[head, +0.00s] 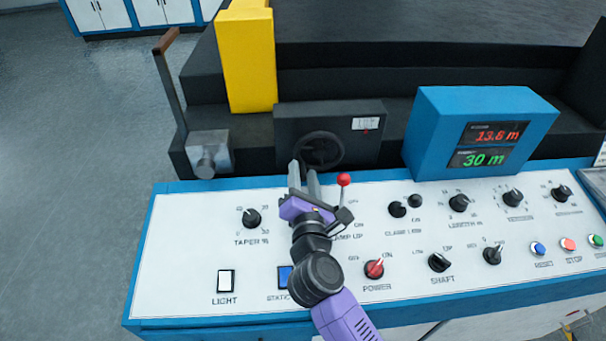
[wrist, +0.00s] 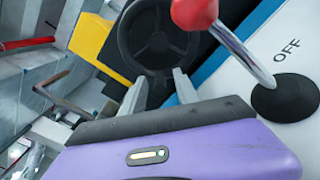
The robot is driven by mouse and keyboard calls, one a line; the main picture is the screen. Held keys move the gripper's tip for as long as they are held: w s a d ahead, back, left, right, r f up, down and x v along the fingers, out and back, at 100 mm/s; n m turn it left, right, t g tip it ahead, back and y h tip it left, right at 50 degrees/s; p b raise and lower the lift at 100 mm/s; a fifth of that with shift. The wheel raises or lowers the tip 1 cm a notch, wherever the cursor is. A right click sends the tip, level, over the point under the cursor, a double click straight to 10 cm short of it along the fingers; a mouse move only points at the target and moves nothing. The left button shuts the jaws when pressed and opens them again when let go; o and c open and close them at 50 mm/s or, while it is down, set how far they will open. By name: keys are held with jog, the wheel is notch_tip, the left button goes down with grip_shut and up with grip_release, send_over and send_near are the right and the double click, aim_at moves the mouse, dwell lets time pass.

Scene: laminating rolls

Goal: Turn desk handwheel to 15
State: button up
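The desk handwheel (head: 319,150) is a dark spoked wheel on the front of a black box behind the control desk. A small white scale window (head: 366,124) with a red mark sits to its upper right; its figures are too small to read. My gripper (head: 304,172) reaches toward the wheel's lower left rim, and its fingers look spread apart. In the wrist view the handwheel (wrist: 154,42) stands just beyond the two grey fingertips (wrist: 160,88), with nothing visible between them. I cannot tell whether a fingertip touches the rim.
A red-knobbed lever (head: 344,180) stands right beside my gripper; its red ball (wrist: 194,12) is close in the wrist view. A blue display (head: 483,135) reads 13.6 m and 30 m. Knobs and buttons cover the white panel (head: 190,260). A yellow post (head: 248,60) rises behind.

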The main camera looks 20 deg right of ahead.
aim_at(318, 170)
grip_shut()
jog(key=shift+d+n, duration=0.1)
jog(key=shift+n, duration=0.2)
jog(key=n+p, duration=0.1)
jog(key=d+n+p, duration=0.1)
jog(key=f+n+p, duration=0.1)
jog(key=n, duration=0.1)
jog(key=shift+s+d+p, duration=0.2)
jog(key=shift+s+p, duration=0.05)
jog(key=shift+p, duration=0.15)
jog(key=shift+s+d+f+n+p, duration=0.15)
jog(key=shift+d+n+p, duration=0.3)
jog(key=shift+n, duration=0.4)
jog(key=shift+s+d+f+n+p, duration=0.1)
jog(key=shift+d+n+p, duration=0.15)
jog(key=shift+n+p, duration=0.5)
jog(key=shift+s+d+f+n+p, duration=0.15)
jog(key=shift+d+n+p, duration=0.2)
jog(key=shift+n, duration=0.65)
grip_release()
